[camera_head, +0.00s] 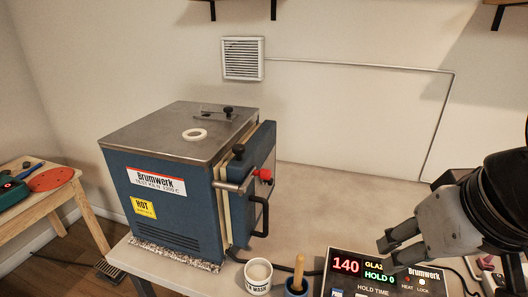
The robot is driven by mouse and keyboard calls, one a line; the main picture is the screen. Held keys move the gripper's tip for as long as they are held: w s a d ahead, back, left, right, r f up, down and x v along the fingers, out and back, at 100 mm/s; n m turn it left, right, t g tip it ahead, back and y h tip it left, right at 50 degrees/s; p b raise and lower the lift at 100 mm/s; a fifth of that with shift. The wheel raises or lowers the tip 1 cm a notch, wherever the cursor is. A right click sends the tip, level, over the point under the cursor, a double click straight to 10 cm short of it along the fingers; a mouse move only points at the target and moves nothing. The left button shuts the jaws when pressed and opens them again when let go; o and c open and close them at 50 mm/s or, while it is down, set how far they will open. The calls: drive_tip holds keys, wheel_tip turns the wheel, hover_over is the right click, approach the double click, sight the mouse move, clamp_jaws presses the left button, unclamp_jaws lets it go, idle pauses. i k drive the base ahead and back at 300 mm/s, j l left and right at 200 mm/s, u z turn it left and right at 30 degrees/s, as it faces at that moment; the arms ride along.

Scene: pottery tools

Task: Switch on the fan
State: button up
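A white louvred vent (243,58), which looks like the fan's outlet, is on the back wall at upper centre. I cannot see whether anything turns behind its slats. A thin grey conduit (365,66) runs right from it, then down the wall towards the right side. Its lower end is near my arm, and I cannot make out a switch there. My gripper (392,251) is at lower right, pointing left, above the back edge of a control box. Its two fingers look apart with nothing between them.
A blue kiln (165,195) stands left of centre, a ring on its lid. A white tub (258,276), a blue pot (296,287) with a handle, and a lit control box (345,290) line the front. The bench (320,200) behind them is clear. A wooden table (45,200) is left.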

sight(499, 278)
drive_tip(key=z, duration=1.2)
drive_tip(key=k+l+u, duration=0.1)
drive_tip(key=i+l+u, duration=0.15)
drive_tip(key=i+l, duration=0.2)
